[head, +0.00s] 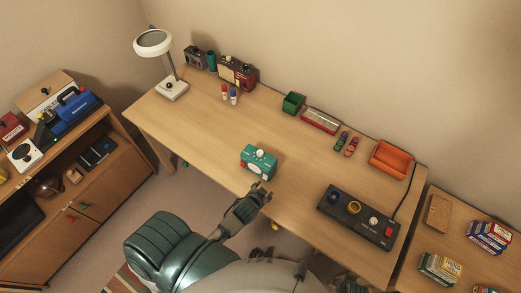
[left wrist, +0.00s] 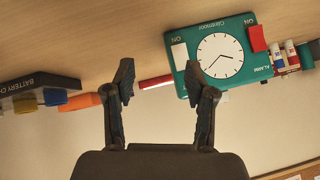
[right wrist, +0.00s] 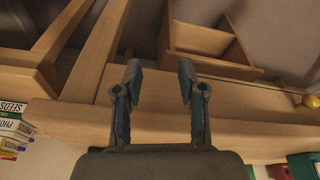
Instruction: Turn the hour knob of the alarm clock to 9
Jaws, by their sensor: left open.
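The alarm clock (head: 258,161) is a teal box on the desk, near the front edge. In the left wrist view the clock (left wrist: 220,57) appears upside down, with a white round dial, dark hands, a white block and a red block beside the dial. I cannot make out which part is the hour knob. My left gripper (head: 264,189) is open and empty, just in front of the clock and apart from it; its fingers also show in the left wrist view (left wrist: 158,80). My right gripper (right wrist: 160,77) is open and empty, facing wooden furniture.
On the desk (head: 205,135) stand a white lamp (head: 172,90), two glue-like tubes (head: 229,96), a green box (head: 293,103), an orange tray (head: 391,159) and a black battery charger (head: 358,217). Bare desk surrounds the clock. A shelf (head: 90,180) stands at left.

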